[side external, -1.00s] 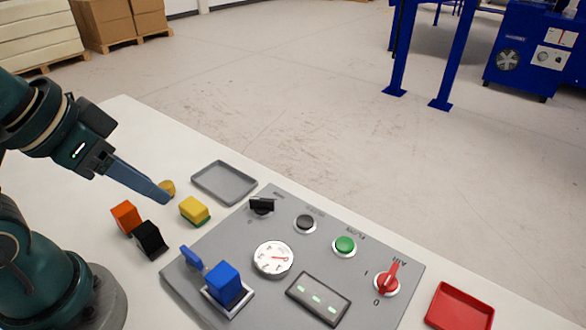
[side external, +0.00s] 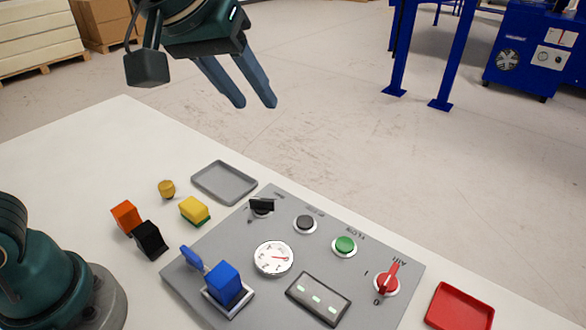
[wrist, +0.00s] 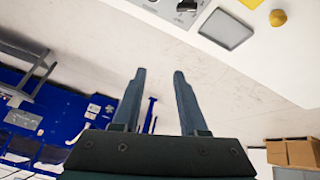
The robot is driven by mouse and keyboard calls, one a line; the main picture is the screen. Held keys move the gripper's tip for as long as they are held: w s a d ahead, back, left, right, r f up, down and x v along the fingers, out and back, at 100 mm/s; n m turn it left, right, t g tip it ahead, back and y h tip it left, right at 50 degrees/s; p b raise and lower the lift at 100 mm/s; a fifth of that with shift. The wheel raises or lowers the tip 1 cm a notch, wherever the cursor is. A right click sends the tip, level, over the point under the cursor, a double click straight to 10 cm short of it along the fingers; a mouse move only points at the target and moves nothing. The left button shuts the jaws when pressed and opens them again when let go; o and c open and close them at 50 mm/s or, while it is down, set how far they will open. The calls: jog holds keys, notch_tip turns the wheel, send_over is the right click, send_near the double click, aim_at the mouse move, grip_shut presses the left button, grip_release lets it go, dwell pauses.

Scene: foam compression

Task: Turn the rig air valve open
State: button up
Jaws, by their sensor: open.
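The rig panel (side external: 235,235) is a grey plate on the white table. The air valve (side external: 387,281) is a red knob with an upright, slightly tilted handle at the panel's right end, beside the label AIR and the marks I and O. Which mark its handle points to, I cannot tell for sure. My gripper (side external: 257,104) is open and empty, raised high above the table's far edge, up and left of the valve and apart from it. In the wrist view my two fingers (wrist: 158,76) are spread with nothing between them, and the valve is not seen there.
The panel also carries a black knob (side external: 262,208), black button (side external: 305,224), green button (side external: 344,246), gauge (side external: 273,258) and blue block (side external: 226,284). A grey tray (side external: 224,182) and red tray (side external: 460,307) flank it. Orange (side external: 126,217), black (side external: 150,240) and yellow (side external: 195,209) blocks lie left.

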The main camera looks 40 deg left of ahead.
jog(key=w+d+f, duration=0.3)
jog(key=w+d, duration=0.1)
jog(key=d, duration=0.5)
jog(key=m+g, duration=0.2)
jog(key=m, duration=0.2)
send_over(388, 278)
jog(key=s, duration=0.2)
notch_tip(388, 278, down, 14)
jog(key=shift+s+r, duration=0.1)
jog(key=shift+d+f, duration=0.1)
jog(key=shift+f, duration=0.2)
jog(key=shift+x, duration=2.2)
jog(key=shift+r, duration=0.1)
grip_shut()
